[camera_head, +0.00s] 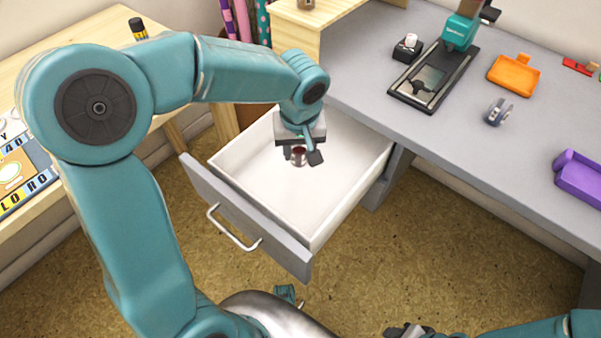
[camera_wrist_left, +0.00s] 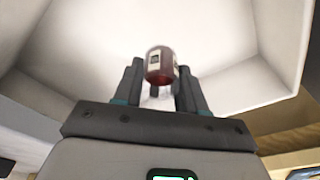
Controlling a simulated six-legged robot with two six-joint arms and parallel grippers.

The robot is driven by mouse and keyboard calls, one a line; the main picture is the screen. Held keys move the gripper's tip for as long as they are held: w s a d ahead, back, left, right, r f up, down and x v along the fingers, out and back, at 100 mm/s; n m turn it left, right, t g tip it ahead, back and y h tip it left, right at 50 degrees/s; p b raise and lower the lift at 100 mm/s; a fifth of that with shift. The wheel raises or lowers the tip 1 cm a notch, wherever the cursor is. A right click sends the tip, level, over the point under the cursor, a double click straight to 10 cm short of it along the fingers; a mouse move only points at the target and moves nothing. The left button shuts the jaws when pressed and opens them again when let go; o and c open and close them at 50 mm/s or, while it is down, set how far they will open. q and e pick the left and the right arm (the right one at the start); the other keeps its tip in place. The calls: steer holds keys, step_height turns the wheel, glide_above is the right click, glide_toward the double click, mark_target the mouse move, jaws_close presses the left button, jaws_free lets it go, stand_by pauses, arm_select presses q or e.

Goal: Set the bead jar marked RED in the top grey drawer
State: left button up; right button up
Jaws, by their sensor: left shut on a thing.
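The top grey drawer (camera_head: 228,207) is pulled open from the grey desk, with a white inside that looks empty apart from what I hold. My left gripper (camera_head: 301,157) reaches down over the drawer's inside. It is shut on a small jar with dark red contents (camera_head: 298,157), which also shows between the fingers in the left wrist view (camera_wrist_left: 160,66). The jar has a pale label that I cannot read. I cannot tell whether the jar touches the drawer floor. My right gripper (camera_head: 408,331) shows only partly at the bottom edge.
On the grey desk (camera_head: 450,135) are a black and teal device (camera_head: 435,75), an orange tray (camera_head: 513,75), a grey tape dispenser (camera_head: 497,112) and a purple holder (camera_head: 580,176). A wooden table (camera_head: 75,55) stands at left. The drawer's raised walls surround my left gripper.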

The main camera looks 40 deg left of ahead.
mark_target(300, 151)
arm_select(q)
step_height(300, 151, down, 7)
steer(key=shift+f+b, duration=0.2)
steer(key=shift+b, duration=0.9)
steer(key=shift+f, duration=0.1)
steer(key=shift+f, duration=0.15)
steer(key=o, duration=1.1)
steer(key=shift+c, duration=0.2)
steer(key=shift+r, duration=0.65)
steer(key=r+p, duration=0.1)
steer(key=r, duration=0.2)
steer(key=s+r+p, duration=0.1)
steer(key=r, duration=0.3)
steer(key=d+r+p, duration=0.1)
steer(key=r+p, duration=0.1)
steer(key=r, duration=0.2)
steer(key=shift+s+d, duration=0.1)
steer(key=shift+s, duration=0.1)
